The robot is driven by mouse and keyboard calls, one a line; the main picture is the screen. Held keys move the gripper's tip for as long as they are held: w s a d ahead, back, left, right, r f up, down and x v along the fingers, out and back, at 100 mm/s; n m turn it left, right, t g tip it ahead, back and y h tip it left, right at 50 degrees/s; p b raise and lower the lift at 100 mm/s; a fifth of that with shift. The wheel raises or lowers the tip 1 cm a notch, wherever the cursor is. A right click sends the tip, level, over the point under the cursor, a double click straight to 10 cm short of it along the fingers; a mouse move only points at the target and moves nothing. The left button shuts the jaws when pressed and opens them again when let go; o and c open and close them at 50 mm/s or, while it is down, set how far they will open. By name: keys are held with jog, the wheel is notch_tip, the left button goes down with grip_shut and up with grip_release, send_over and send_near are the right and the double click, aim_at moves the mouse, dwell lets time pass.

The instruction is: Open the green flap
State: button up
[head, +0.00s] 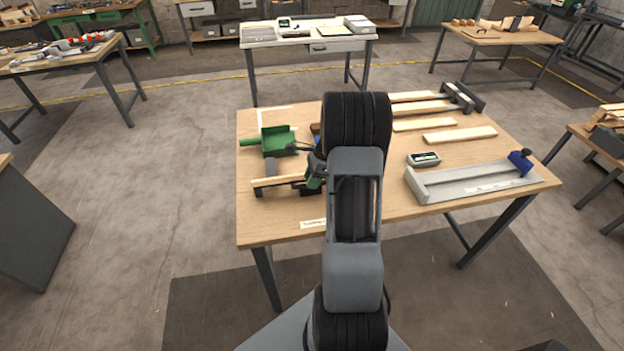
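A green tray-like piece (279,141) with a raised back and a green bar or handle on its left stands on the left part of the wooden table. Below and right of it is a dark fixture with a wooden strip (270,181) and a green part (315,175), partly behind my arm. I cannot tell for sure which green part is the flap. My arm rises through the middle of the view and hides what is behind it. Small dark parts at the right edge of the green tray-like piece may belong to my gripper. Its fingers cannot be made out clearly.
On the table's right are a grey metal channel (470,182) with a blue clamp (520,161), a small display device (424,158) and loose wooden boards (459,135). A dark clamp frame (462,98) stands at the back. The table's front left is mostly clear.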

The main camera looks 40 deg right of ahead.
jog(key=shift+d, duration=0.1)
dwell(0.6)
jog(key=shift+r, duration=0.1)
jog(key=b+v, duration=0.1)
jog(key=v, duration=1.2)
jog(key=shift+r+b, duration=0.3)
jog(key=shift+b, duration=0.1)
jog(key=shift+d, duration=0.1)
